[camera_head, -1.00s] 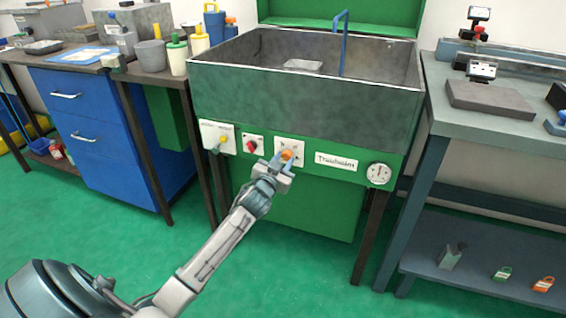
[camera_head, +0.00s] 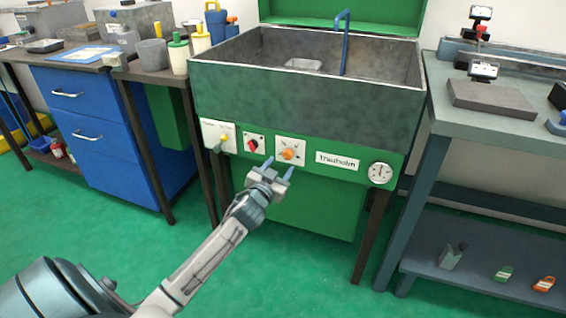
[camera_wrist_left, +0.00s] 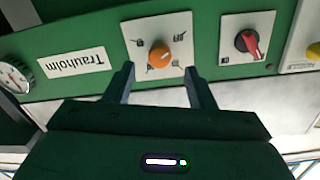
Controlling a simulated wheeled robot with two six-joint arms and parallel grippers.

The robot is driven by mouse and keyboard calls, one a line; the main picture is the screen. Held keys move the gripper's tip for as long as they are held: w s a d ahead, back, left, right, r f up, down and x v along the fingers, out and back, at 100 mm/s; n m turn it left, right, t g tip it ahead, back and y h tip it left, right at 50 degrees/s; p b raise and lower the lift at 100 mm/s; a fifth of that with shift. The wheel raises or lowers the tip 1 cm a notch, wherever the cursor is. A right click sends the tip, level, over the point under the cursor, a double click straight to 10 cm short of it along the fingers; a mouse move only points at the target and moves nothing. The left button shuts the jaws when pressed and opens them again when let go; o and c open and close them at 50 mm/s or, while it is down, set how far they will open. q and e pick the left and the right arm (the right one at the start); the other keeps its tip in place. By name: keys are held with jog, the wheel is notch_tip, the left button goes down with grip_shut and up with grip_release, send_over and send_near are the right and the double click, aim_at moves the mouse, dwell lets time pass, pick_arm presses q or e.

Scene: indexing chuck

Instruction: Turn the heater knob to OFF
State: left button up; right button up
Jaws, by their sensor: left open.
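An orange knob (camera_head: 288,154) sits on a white square plate with several small marks, on the green front panel below the sink. In the left wrist view the orange knob (camera_wrist_left: 160,55) lies just ahead of my fingers, with a pale line on its face. My left gripper (camera_head: 278,168) is open and empty. Its fingertips (camera_wrist_left: 159,72) are apart from the knob, in front of and below it in the head view. The plate's small labels are too small to read, so I cannot tell which setting the knob points to. My right gripper is not in view.
Left of it are a red knob (camera_head: 252,145) and a yellow knob (camera_head: 223,138) on other plates. To the right are a Trauholm nameplate (camera_head: 338,161) and a round gauge (camera_head: 380,173). The metal sink (camera_head: 300,95) overhangs above. The floor in front is clear.

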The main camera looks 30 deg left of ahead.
pick_arm(q)
jog(key=v, duration=0.6)
jog(key=shift+s, duration=0.3)
